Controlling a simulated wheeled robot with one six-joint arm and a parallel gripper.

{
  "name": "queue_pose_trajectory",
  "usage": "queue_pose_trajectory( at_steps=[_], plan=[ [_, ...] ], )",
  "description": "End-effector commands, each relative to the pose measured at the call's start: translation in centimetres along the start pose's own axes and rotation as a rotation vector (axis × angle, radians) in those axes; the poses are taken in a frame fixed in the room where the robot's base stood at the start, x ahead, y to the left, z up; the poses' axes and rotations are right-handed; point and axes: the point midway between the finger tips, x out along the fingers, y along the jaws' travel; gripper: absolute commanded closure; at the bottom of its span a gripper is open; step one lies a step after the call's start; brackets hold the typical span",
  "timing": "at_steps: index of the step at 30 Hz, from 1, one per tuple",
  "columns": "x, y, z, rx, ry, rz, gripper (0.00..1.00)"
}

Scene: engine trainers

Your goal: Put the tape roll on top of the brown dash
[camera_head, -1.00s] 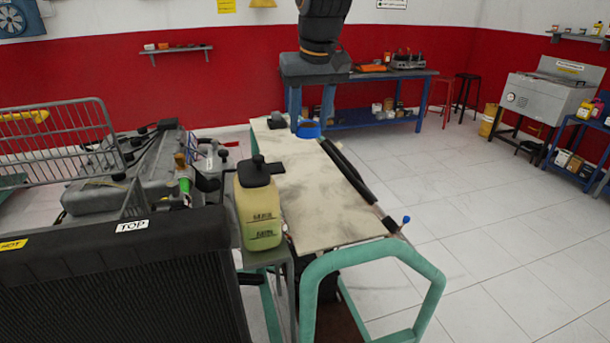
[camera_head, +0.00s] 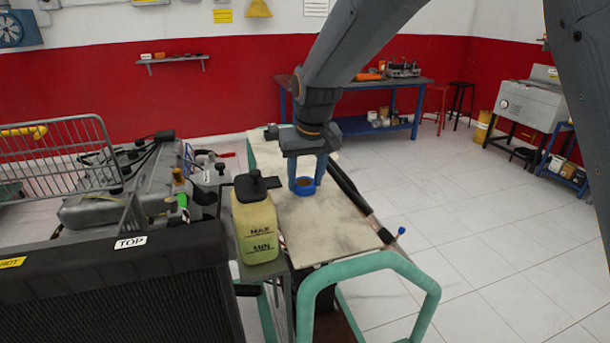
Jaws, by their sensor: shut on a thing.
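The blue tape roll (camera_head: 304,191) is between the fingers of my gripper (camera_head: 306,178), which is shut on it. My gripper points down over the pale tan board (camera_head: 320,232), the only surface here that could be the brown dash. The roll appears over the middle-left part of this board. I cannot tell whether its underside touches the board or hangs just above it. My gripper's wrist hides part of the board's far end.
A bottle with a black cap (camera_head: 255,222) stands close to the left of the board. A black tube (camera_head: 348,188) runs along its right edge. A green tubular frame (camera_head: 375,262) rises at the near end. The board's near part is bare.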

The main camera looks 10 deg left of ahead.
Motion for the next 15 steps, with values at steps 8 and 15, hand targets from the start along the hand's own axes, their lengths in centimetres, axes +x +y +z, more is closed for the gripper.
queue_pose_trajectory(
  at_steps=[8,15],
  plan=[
    [0.12,0.02,-0.01,0.0,0.001,0.0,0.78],
    [0.24,0.01,0.03,0.0,0.002,0.0,0.37]
  ],
)
